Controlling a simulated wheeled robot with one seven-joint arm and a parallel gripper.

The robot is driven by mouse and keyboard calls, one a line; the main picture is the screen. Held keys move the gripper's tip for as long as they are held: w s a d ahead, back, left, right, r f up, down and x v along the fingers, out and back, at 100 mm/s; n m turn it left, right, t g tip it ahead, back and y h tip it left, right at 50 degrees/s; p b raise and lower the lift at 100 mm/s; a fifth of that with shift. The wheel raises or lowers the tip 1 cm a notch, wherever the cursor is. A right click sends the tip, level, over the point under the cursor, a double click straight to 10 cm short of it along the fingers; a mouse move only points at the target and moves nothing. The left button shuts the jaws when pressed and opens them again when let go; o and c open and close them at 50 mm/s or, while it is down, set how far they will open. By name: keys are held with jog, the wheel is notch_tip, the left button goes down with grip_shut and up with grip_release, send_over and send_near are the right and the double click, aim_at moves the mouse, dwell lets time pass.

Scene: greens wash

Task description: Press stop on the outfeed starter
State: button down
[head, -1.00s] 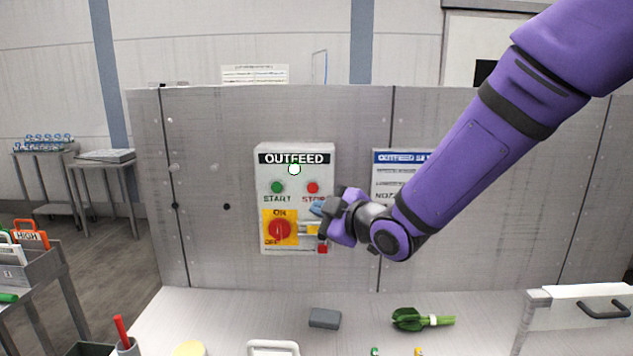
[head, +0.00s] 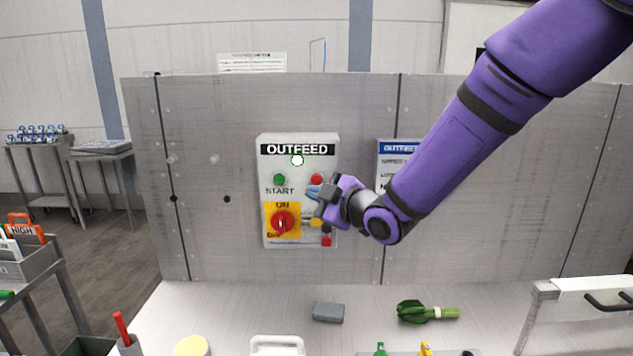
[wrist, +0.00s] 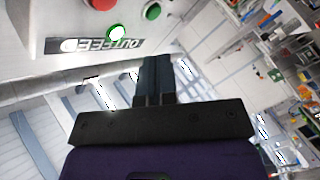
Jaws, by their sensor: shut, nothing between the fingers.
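The outfeed starter (head: 271,165) is a pale box on the grey panel. It has a white lamp (head: 297,160), a green start button (head: 279,179), a red stop button (head: 317,179) and a red rotary switch (head: 283,222) on a yellow plate. My gripper (head: 314,192) is shut and empty, in front of the box just below the stop button, covering the stop label. I cannot tell whether it touches the box. In the wrist view, the shut fingers (wrist: 156,75) point towards the box, with the red button (wrist: 97,3) and the lit lamp (wrist: 116,33) ahead to the left.
A blue-headed notice (head: 392,155) hangs right of the box, partly behind my arm. On the bench below lie a grey block (head: 328,312) and a green bundle (head: 415,312). A white drawer unit (head: 570,315) stands at the right.

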jog(key=shift+w, duration=2.75)
jog(key=shift+d, duration=0.1)
jog(key=shift+w, duration=0.4)
jog(key=shift+w, duration=0.45)
dwell(0.5)
jog(key=shift+s, duration=0.85)
jog(key=s, duration=0.5)
dwell(0.5)
